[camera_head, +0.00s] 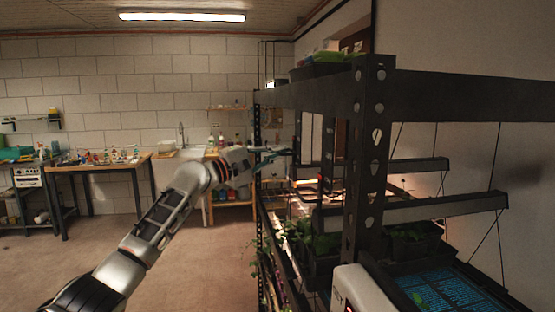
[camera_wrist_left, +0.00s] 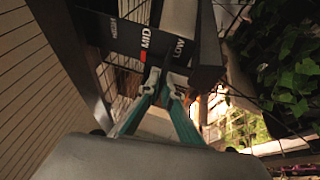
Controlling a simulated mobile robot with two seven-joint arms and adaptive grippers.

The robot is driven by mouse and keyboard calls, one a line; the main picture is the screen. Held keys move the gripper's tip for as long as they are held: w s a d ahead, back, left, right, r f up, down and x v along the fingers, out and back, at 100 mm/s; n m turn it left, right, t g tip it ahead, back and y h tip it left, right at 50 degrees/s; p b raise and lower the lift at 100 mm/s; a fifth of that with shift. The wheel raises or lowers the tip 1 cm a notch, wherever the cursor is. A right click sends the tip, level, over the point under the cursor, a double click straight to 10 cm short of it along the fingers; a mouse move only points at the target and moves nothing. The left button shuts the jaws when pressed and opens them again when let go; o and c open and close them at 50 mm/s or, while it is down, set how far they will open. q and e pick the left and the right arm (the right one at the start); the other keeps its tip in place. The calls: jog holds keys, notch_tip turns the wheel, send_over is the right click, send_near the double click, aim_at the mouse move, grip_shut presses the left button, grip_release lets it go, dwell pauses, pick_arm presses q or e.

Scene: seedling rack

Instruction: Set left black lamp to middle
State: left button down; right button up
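My left gripper (camera_head: 284,153) reaches from the left to the front left post of the black rack. In the left wrist view its teal fingers (camera_wrist_left: 164,80) converge close together at a black plate (camera_wrist_left: 128,36) marked HIGH, MID and LOW. A red mark sits beside MID. The fingertips are just below this plate; whether they grip a small part there I cannot tell. Black lamp bars (camera_head: 430,208) hang on thin wires inside the rack. Which of them is the left lamp is unclear. My right gripper is out of view.
A thick rack post (camera_head: 370,150) and top beam (camera_head: 460,92) stand close on the right. Leafy plants (camera_wrist_left: 285,55) are right of the gripper. A workbench (camera_head: 95,165) stands at the far wall; the floor (camera_head: 195,250) between is clear.

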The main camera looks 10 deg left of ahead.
pick_arm(q)
jog(key=shift+a+r, duration=0.1)
jog(key=c, duration=2.2)
grip_release()
jog(key=shift+c, duration=0.2)
jog(key=v, duration=1.2)
